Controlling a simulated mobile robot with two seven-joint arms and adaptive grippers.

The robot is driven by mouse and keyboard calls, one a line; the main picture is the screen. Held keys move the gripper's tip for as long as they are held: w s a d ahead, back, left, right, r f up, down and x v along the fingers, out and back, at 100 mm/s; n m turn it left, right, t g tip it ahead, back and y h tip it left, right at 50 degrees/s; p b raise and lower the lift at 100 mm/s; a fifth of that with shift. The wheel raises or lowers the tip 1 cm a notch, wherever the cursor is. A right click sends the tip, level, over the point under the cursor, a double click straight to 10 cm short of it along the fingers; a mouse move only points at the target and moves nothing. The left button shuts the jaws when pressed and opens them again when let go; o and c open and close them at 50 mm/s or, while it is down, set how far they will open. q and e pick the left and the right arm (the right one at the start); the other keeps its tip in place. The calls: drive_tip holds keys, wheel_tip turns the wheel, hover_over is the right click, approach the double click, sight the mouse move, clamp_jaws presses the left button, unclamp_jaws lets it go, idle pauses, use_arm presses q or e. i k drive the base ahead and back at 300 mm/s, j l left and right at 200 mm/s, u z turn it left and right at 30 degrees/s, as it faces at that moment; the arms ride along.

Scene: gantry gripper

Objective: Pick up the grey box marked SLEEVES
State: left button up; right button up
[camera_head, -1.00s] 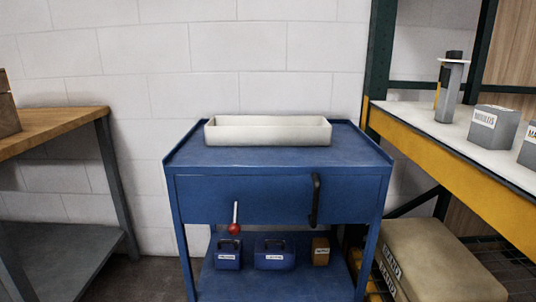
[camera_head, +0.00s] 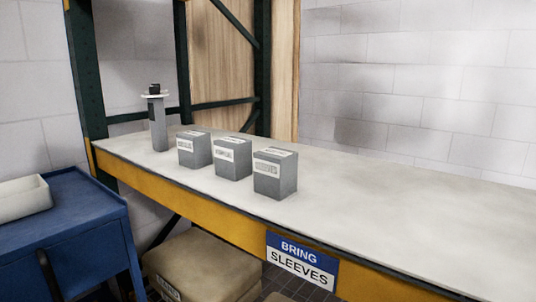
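Three similar grey boxes stand in a row on the white shelf top (camera_head: 400,210): a left box (camera_head: 194,155), a middle box (camera_head: 233,164) and a right box (camera_head: 275,180). Each has a white label on its front and on its top. The labels are too blurred for me to tell which one reads SLEEVES. A blue and white sign (camera_head: 301,262) on the shelf's yellow front beam reads BRING SLEEVES. Neither of my grippers shows in the head view.
A grey post with a white disc and a black top (camera_head: 157,125) stands left of the boxes. The blue cart (camera_head: 95,240) with a cream tray (camera_head: 22,198) is at the left. A large tan box (camera_head: 200,262) lies below the shelf. The shelf's right side is clear.

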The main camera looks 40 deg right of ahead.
sight(276, 169)
drive_tip(key=z, duration=0.9)
